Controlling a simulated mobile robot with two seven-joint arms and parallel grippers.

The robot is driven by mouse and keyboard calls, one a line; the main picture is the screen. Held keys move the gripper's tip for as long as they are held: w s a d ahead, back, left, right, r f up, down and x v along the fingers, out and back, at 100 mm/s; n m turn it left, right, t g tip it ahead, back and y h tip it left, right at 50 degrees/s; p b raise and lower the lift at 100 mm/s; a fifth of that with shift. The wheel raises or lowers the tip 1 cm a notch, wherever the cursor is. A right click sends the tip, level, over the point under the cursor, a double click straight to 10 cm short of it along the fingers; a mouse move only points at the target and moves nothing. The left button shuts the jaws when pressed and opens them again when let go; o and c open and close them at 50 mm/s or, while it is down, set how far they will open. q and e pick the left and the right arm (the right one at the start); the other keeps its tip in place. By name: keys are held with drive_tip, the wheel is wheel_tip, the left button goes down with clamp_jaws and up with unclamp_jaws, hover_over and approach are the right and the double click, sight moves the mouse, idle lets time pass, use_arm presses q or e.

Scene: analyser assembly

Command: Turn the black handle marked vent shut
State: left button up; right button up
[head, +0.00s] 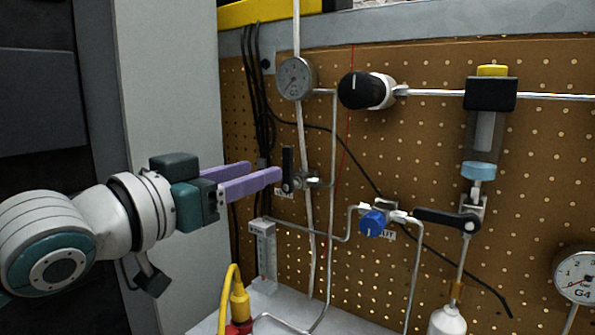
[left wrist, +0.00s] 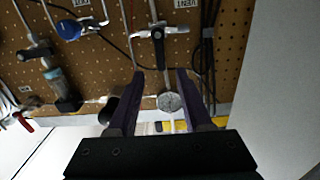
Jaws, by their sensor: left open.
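The black vent handle (head: 288,168) stands upright on a small metal valve at the pegboard's left part. Its tag is partly hidden in the head view. In the left wrist view the handle (left wrist: 159,50) points along the pipe toward the round gauge, and a tag reading VENT (left wrist: 186,3) sits beside its valve. My left gripper (head: 265,169) comes in from the left with its purple fingers open and empty, very close to the handle. In the left wrist view the handle lies ahead of the gap between the fingertips (left wrist: 160,72). Contact cannot be told. My right gripper is out of view.
A round gauge (head: 296,78) sits above the handle, with a black knob (head: 362,91) right of it. A blue knob (head: 373,223) and another black lever (head: 447,219), lying level, are lower right. Thin pipes and black cables run close around the valve. A grey panel (head: 170,90) stands behind my left arm.

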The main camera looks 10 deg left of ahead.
use_arm(q)
drive_tip(key=shift+v, duration=1.5)
